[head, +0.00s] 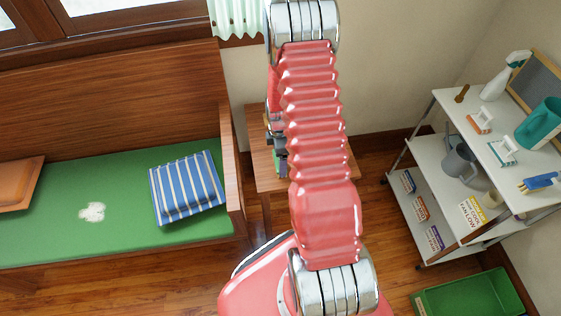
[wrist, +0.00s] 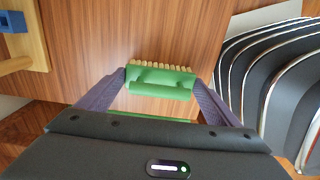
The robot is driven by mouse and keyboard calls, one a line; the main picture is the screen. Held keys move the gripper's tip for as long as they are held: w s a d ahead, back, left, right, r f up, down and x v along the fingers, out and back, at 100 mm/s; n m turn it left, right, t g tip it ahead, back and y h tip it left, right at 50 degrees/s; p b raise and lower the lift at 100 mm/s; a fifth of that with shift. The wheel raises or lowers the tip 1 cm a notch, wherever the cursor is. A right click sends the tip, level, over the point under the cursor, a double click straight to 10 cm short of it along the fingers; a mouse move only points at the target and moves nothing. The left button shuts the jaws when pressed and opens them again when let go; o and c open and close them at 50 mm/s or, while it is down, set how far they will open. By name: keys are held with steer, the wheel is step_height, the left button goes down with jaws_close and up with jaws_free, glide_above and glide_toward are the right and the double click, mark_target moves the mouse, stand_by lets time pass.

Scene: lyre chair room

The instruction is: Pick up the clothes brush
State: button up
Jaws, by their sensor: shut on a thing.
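The clothes brush (wrist: 160,90) is green with a row of pale tan bristles along its far edge in the wrist view. My gripper (wrist: 160,80) has its two dark purple-grey fingers at the brush's left and right ends and is shut on it. The brown wooden tabletop (wrist: 100,45) lies behind the brush; I cannot tell if the brush touches it. In the head view my arm hides most of the small wooden table (head: 265,182), and the brush cannot be made out there.
Dark curved shapes with pale edges (wrist: 270,70) stand close right of the gripper in the wrist view. A blue item on pale wood (wrist: 14,22) is at left. In the head view, a green-cushioned bench (head: 120,225) stands left, a white shelf cart (head: 455,105) right, a green crate (head: 470,296) below it.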

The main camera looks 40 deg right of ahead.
steer(key=shift+r, duration=0.1)
step_height(320, 180, up, 10)
steer(key=shift+f, duration=0.1)
stand_by(0.6)
stand_by(0.3)
steer(key=o, duration=0.6)
steer(key=c, duration=0.4)
steer(key=shift+w+a, duration=0.25)
steer(key=shift+a, duration=0.15)
steer(key=shift+c, duration=0.2)
steer(key=w+a+m, duration=0.3)
steer(key=a+m, duration=0.3)
steer(key=a, duration=0.5)
steer(key=w+a+m, duration=0.2)
steer(key=a+m, duration=0.4)
steer(key=a, duration=0.4)
steer(key=shift+w+a+r+m, duration=0.25)
steer(key=shift+w+a+m, duration=0.15)
